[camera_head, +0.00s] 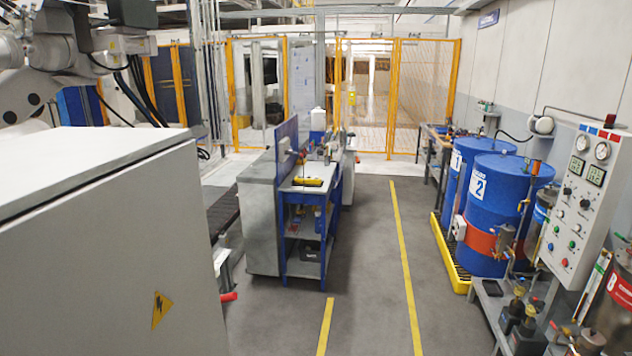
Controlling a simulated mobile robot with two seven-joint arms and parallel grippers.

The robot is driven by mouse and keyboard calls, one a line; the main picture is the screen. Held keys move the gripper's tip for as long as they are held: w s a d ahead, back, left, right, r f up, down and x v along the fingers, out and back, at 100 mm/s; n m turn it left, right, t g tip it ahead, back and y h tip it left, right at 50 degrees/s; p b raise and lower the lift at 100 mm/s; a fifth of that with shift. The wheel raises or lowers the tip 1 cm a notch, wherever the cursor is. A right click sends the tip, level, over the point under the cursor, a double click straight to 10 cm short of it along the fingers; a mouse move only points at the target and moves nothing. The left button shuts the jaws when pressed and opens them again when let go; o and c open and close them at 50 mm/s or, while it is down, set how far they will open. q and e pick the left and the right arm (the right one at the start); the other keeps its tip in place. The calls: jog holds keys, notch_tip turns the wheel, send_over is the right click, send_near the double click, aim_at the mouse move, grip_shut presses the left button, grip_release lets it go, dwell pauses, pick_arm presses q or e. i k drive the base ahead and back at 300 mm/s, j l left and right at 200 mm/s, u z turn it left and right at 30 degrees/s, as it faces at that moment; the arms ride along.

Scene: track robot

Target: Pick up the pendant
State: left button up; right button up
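I cannot make out the pendant for certain. A small yellow and black object (308,182) lies on top of the blue workbench (286,228) in the middle of the view; it is too small to tell whether it is the pendant. Neither of my grippers shows in the head view.
A large grey cabinet (110,240) fills the left foreground. Blue drums (490,200) stand in a yellow tray (448,256) at right, near a control panel (583,200). Yellow mesh fencing (420,90) closes the back. The grey floor (370,260) between yellow lines is clear.

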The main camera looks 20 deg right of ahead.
aim_at(298, 179)
jog(key=z, duration=0.75)
jog(key=i+z, duration=0.4)
jog(key=i, duration=1.4)
jog(key=i+u, duration=0.1)
jog(key=i, duration=0.45)
jog(key=i+l+u, duration=0.1)
jog(key=i, duration=0.45)
jog(key=i+l+u, duration=0.15)
jog(key=i, duration=0.35)
jog(key=i+l+u, duration=0.1)
jog(key=i, duration=0.45)
jog(key=l, duration=0.1)
